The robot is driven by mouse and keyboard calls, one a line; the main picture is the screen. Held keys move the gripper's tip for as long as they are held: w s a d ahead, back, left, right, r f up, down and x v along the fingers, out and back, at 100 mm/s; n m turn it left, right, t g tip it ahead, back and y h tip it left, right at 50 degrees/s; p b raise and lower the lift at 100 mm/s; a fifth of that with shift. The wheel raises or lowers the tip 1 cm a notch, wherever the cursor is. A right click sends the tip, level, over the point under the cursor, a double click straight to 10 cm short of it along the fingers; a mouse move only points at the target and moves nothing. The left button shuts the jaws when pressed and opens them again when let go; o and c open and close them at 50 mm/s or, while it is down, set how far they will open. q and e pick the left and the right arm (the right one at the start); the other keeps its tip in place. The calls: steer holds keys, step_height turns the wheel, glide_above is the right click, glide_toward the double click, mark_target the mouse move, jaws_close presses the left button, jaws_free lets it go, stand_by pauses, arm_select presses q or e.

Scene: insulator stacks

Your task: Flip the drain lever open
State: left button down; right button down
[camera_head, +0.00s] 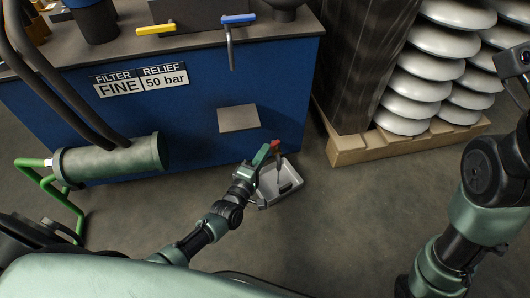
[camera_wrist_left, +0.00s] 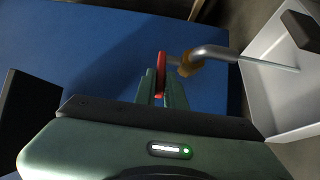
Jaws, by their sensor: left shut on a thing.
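The red drain lever (camera_head: 275,145) is low at the right end of the blue cabinet. In the left wrist view the lever (camera_wrist_left: 161,62) stands between the two green fingers of my left gripper (camera_wrist_left: 161,88), which is shut on it. In the head view my left gripper (camera_head: 268,152) reaches the lever from below. A brass fitting (camera_wrist_left: 188,66) and a bent metal spout (camera_wrist_left: 213,52) extend beside the lever, over a grey tray (camera_wrist_left: 260,72). The lever's base is partly hidden by the fingers. My right arm shows at the right edge, but its fingers are not visible.
The blue cabinet (camera_head: 180,125) carries yellow (camera_head: 156,29) and blue (camera_head: 239,19) handles on top. A wooden pallet (camera_head: 350,150) with white insulator stacks (camera_head: 415,88) stands to the right. A green-grey cylinder (camera_head: 110,158) lies left. Floor between the arms is clear.

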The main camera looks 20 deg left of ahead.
arm_select(q)
steer(key=shift+s+f, duration=0.1)
stand_by(0.3)
steer(key=c, duration=1.5)
jaws_free()
